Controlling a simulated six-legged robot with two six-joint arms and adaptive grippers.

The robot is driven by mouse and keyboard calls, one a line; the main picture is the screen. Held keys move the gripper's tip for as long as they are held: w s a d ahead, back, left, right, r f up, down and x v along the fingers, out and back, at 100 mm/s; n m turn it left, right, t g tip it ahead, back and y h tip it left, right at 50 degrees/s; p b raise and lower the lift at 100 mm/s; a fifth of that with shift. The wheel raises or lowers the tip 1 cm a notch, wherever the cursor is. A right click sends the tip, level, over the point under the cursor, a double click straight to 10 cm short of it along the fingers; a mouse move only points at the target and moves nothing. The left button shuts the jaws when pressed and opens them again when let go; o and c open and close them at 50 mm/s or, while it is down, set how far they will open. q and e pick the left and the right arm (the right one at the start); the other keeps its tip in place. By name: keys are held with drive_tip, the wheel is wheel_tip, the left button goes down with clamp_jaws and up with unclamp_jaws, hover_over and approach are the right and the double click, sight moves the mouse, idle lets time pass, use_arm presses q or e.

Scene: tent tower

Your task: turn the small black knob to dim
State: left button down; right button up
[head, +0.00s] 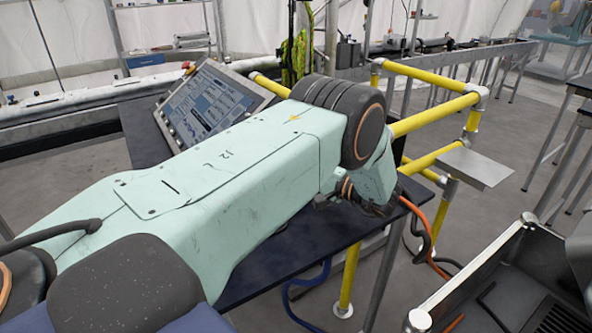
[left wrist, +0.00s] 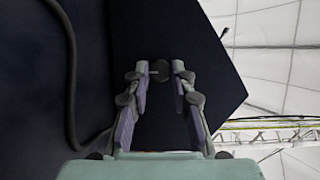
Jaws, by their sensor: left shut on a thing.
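The small black knob (left wrist: 162,71) shows in the left wrist view as a dark round shape against a dark navy panel (left wrist: 210,95). My left gripper (left wrist: 160,78) has its two fingertips on either side of the knob and is shut on it. The knob's pointer or marking is too dark to read. In the head view my left arm reaches across the dark blue table, and its wrist is bent down near the table's right end. The knob is not visible there. My right gripper is in neither view.
A tilted screen console (head: 212,104) stands behind my left arm. A yellow rail (head: 425,122) and orange hose (head: 412,212) are beyond the table's right end. A dark open bin (head: 515,290) stands at lower right. A dark cable (left wrist: 71,75) runs along the panel in the wrist view.

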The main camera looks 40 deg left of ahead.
use_arm(q)
drive_tip(key=shift+w+r, duration=0.15)
drive_tip(key=shift+r, duration=0.1)
idle(0.3)
drive_tip(key=c, duration=1.5)
unclamp_jaws()
drive_tip(key=o, duration=0.4)
drive_tip(key=shift+a+f, duration=0.15)
drive_tip(key=shift+f, duration=0.05)
drive_tip(key=shift+c, duration=0.2)
drive_tip(key=d, duration=0.8)
drive_tip(key=w+d, duration=0.1)
drive_tip(key=d, duration=0.3)
drive_tip(key=shift+d, duration=0.1)
drive_tip(key=shift+f, duration=0.1)
